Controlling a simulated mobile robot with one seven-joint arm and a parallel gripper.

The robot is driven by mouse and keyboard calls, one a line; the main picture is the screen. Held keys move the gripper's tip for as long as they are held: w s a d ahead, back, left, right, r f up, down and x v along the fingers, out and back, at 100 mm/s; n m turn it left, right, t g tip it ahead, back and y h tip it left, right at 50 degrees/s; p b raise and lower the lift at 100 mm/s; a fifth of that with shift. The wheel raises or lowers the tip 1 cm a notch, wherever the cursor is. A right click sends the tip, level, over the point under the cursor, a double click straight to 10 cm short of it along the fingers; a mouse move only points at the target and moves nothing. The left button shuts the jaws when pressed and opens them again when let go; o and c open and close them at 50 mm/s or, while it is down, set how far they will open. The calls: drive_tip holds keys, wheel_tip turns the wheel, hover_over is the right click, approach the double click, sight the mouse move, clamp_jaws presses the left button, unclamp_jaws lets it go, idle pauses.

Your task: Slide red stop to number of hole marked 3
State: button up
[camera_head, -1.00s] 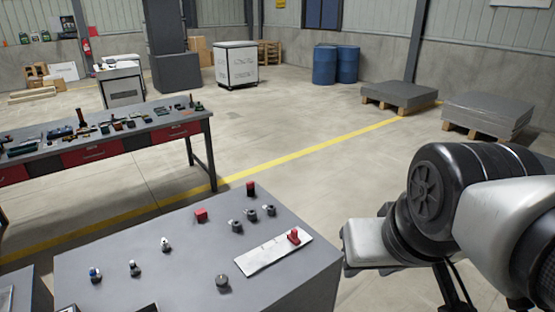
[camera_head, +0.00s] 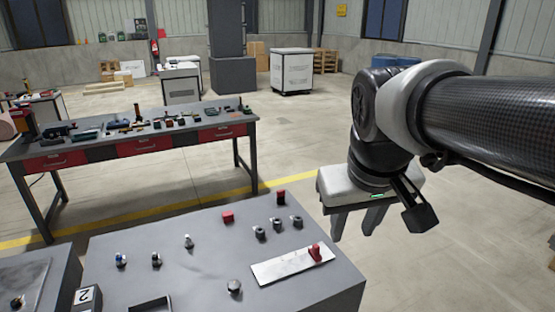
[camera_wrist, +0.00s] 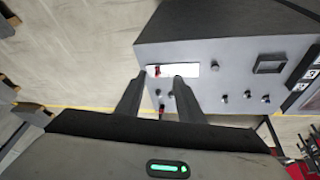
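The red stop (camera_head: 315,253) stands near the right end of a white strip (camera_head: 280,269) on the grey console top. Hole numbers on the strip are too small to read. My gripper (camera_head: 352,225) is open and empty, pointing down beyond the console's right edge, above and to the right of the stop. In the wrist view the red stop (camera_wrist: 157,71) and the white strip (camera_wrist: 186,71) appear between and beyond the two parted fingertips, with the stop nearer the left finger. Nothing touches the stop.
A workbench (camera_head: 130,145) with tools stands behind. The floor right of the console is clear.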

drive_tip(key=w+f+n+g, duration=0.2)
drive_tip(key=w, duration=1.2)
drive_tip(key=n+g+b, duration=0.1)
drive_tip(key=g, duration=0.1)
hover_over(316, 245)
wheel_tip(316, 245, down, 13)
drive_tip(key=shift+y, duration=0.4)
wheel_tip(316, 245, down, 16)
drive_tip(key=shift+s+f, duration=0.1)
clamp_jaws()
